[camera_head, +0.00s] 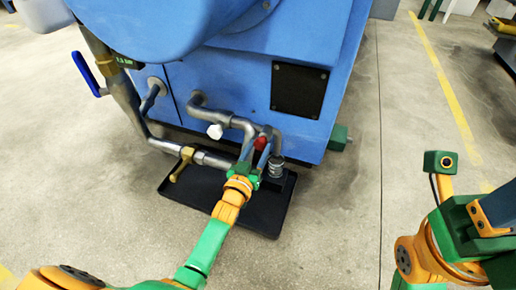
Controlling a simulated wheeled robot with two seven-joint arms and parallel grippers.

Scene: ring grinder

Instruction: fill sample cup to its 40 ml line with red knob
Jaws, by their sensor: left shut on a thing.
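The red knob (261,143) is on the pipework at the front of the blue machine. My left gripper (256,163) reaches up from below and is shut at the knob, with its fingers partly covering it. The sample cup (277,169) looks like a small, clear and grey vessel just right of the gripper, standing over the black drip tray (270,222). Its 40 ml line and its fill level are too small to read. Any stream into the cup cannot be made out. My right arm shows at the right edge, but its fingertips are not visible.
A white knob (214,131) sits on the pipe to the left. A brass valve handle (182,163) is lower left, and a blue lever (88,75) is upper left. The concrete floor right of the tray is clear.

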